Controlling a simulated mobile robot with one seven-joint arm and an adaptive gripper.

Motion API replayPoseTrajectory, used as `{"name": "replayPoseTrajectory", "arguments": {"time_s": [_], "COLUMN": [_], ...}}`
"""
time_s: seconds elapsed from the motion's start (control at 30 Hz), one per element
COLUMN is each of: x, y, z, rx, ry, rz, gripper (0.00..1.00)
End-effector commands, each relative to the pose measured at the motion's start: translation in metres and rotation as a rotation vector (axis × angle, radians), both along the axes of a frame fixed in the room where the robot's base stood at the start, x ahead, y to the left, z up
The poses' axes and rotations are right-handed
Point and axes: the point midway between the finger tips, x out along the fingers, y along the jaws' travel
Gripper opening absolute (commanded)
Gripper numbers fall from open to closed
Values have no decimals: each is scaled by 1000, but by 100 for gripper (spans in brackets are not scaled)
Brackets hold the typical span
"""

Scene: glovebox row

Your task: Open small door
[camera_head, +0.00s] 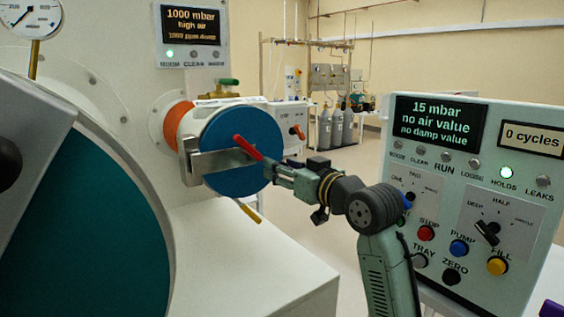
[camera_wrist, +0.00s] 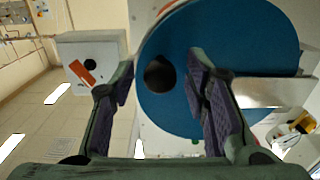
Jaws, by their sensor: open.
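The small door is a blue disc (camera_head: 236,148) on the end of a short port with an orange band (camera_head: 176,128). It looks closed against the port. A metal bar (camera_head: 222,160) crosses its face, and a red lever (camera_head: 248,147) slants over it. My gripper (camera_head: 272,172) is at the door's right side, close to the lever's lower end; I cannot tell whether they touch. In the wrist view my gripper (camera_wrist: 162,78) has its fingers apart, with the blue disc (camera_wrist: 225,40) and a dark round spot (camera_wrist: 159,74) showing between them.
A large teal door (camera_head: 90,245) fills the left. A white ledge (camera_head: 250,265) lies below the port. A control panel (camera_head: 465,190) reading 15 mbar stands right of my arm. A small display (camera_head: 190,25) above the port reads 1000 mbar. Gas cylinders (camera_head: 335,128) stand behind.

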Motion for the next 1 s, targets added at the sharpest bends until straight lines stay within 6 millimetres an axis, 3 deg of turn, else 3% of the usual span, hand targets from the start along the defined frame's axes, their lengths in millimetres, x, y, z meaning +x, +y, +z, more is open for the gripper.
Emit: {"name": "replayPoseTrajectory", "arguments": {"time_s": [0.37, 1.0], "x": [6, 5], "y": [5, 5], "z": [0, 0], "rx": [-1, -1], "ry": [-1, -1], "rz": [0, 1], "gripper": [42, 0]}}
